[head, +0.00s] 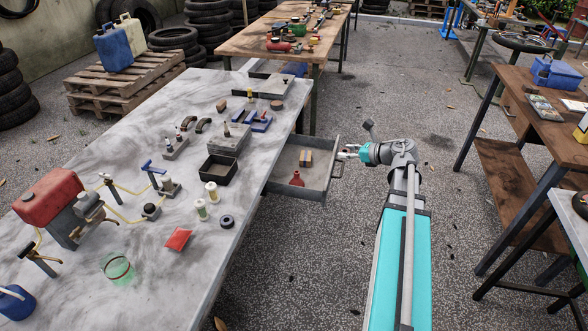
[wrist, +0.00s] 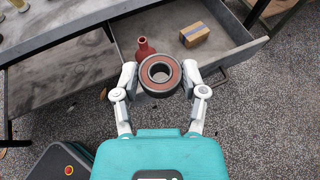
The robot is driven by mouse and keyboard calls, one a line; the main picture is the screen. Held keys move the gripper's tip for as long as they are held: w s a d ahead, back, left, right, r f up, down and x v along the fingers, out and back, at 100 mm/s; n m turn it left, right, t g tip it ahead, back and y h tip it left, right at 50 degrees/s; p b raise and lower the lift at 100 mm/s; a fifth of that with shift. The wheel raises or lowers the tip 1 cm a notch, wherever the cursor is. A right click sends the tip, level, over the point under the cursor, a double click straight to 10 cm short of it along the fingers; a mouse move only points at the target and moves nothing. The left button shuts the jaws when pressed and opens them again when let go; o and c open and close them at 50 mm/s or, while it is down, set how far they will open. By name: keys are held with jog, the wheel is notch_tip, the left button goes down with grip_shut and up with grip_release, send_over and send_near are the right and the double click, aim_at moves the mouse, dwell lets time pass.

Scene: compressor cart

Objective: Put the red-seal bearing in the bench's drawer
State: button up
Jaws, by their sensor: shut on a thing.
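My gripper (wrist: 160,80) is shut on the red-seal bearing (wrist: 160,66), a dark ring with a reddish-brown face and an open bore, gripped from both sides. In the head view my gripper (head: 347,153) is at the outer right end of the bench's drawer (head: 318,192). The drawer is pulled open from the grey bench (head: 245,250) and also shows in the wrist view (wrist: 225,57). In the wrist view the bearing overlaps the drawer's near edge; I cannot tell its height above it. The bearing is not clear in the head view.
A red bottle (head: 297,179) and a small tan box with a blue band (head: 305,158) are in the drawer, with bare floor around them. A dark ring (head: 227,221), a black tray (head: 218,170) and a red packet (head: 178,239) lie on the bench.

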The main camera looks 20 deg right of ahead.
jog(key=w+a+f+b, duration=0.3)
jog(key=w+f+b, duration=0.6)
jog(key=w, duration=0.4)
jog(key=shift+f, duration=0.1)
dwell(0.4)
jog(key=shift+w+f+b, duration=0.2)
jog(key=shift+f+b, duration=0.8)
jog(key=shift+b, duration=0.05)
jog(key=shift+w+f+b, duration=0.15)
jog(key=shift+f+b, duration=0.8)
jog(key=shift+b, duration=0.05)
jog(key=shift+f+b, duration=0.45)
jog(key=shift+b, duration=0.05)
